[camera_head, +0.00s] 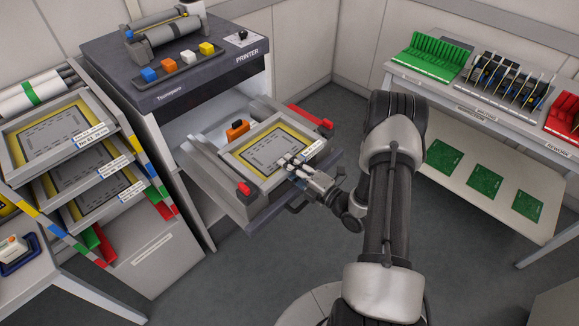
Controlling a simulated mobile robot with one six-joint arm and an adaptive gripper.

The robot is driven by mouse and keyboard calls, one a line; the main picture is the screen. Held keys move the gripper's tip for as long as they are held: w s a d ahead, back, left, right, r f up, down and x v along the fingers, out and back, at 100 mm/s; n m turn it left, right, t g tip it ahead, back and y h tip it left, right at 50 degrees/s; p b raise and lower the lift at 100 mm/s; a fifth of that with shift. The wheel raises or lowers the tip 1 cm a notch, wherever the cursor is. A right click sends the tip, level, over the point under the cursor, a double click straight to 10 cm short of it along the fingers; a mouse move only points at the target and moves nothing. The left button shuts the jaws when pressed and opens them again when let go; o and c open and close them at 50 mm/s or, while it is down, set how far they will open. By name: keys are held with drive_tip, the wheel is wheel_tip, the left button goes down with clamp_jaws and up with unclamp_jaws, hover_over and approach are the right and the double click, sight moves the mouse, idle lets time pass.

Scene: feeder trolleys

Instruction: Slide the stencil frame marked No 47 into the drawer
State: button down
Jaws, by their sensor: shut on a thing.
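A stencil frame (243,165) with a grey rim, a yellow border and a grey centre lies in the pulled-out drawer (195,180) of the printer. A white label sits on its right side, too small to read, so I cannot tell whether it says No 47. My gripper (290,166) is shut on the front right edge of the stencil frame. Part of that edge is hidden behind the gripper. Red clamps sit at the drawer's front left corner (243,189) and right side (325,124).
An orange block (237,129) sits at the drawer's back. A rack (120,150) with several stencil frames stands at left. The printer top (180,95) carries coloured blocks. A bench (480,95) with green boards stands at right. Floor between is clear.

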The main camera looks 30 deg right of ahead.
drive_tip(key=shift+b+x, duration=0.8)
drive_tip(key=shift+x, duration=0.65)
idle(0.5)
drive_tip(key=c, duration=1.4)
unclamp_jaws()
drive_tip(key=shift+o, duration=0.5)
drive_tip(key=shift+f, duration=0.15)
drive_tip(key=o, duration=1)
drive_tip(key=shift+c, duration=0.2)
drive_tip(key=shift+r, duration=0.5)
drive_tip(key=v, duration=0.8)
